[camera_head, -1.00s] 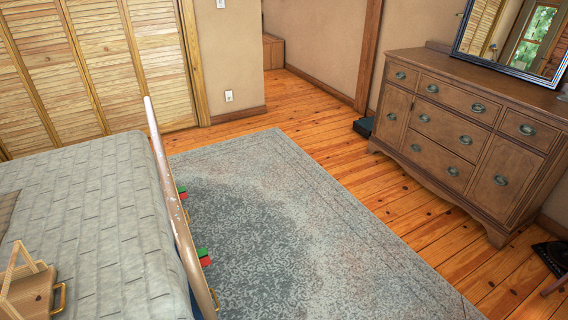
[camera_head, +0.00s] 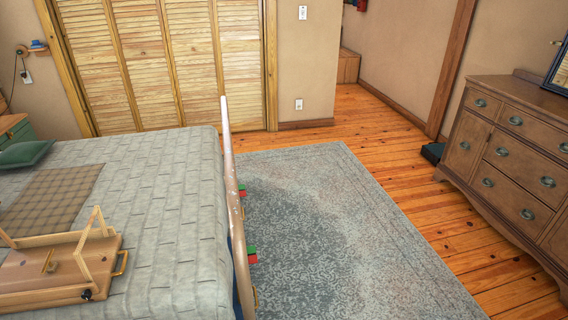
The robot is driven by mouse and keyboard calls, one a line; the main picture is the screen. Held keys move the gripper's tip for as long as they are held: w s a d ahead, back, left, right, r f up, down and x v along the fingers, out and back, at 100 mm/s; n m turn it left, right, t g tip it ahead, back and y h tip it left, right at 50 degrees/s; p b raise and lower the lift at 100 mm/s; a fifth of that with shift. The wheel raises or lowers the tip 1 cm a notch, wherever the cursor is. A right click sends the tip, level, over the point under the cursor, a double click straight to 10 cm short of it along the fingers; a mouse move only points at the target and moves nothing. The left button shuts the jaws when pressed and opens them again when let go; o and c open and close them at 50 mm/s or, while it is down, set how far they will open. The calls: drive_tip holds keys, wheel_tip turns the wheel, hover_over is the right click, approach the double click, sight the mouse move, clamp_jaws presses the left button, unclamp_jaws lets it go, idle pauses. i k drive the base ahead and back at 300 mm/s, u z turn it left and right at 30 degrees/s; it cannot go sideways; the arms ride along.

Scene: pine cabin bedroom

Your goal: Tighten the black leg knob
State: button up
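A small black knob (camera_head: 86,294) shows on the near right side of a light wooden folding stand (camera_head: 40,281), at the lower left of the head view. The stand lies on the bed and has a tilted wooden frame (camera_head: 97,248) raised over it and a brass-coloured handle (camera_head: 121,263) at its right end. The stand is cut off by the left edge of the picture. I cannot tell how tight the knob is. My gripper is not in view.
The bed (camera_head: 175,190) has a grey quilt, a plaid cloth (camera_head: 55,195) and a green pillow (camera_head: 25,154). A wooden rail (camera_head: 237,210) rises along its right edge. A grey rug (camera_head: 330,225) leaves open floor before the dresser (camera_head: 510,160). Louvred doors (camera_head: 150,65) stand behind.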

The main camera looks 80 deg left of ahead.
sight(86, 293)
drive_tip(key=u, duration=1.1)
drive_tip(key=k, duration=0.1)
drive_tip(key=u, duration=2.9)
drive_tip(key=i, duration=1)
drive_tip(key=u, duration=0.05)
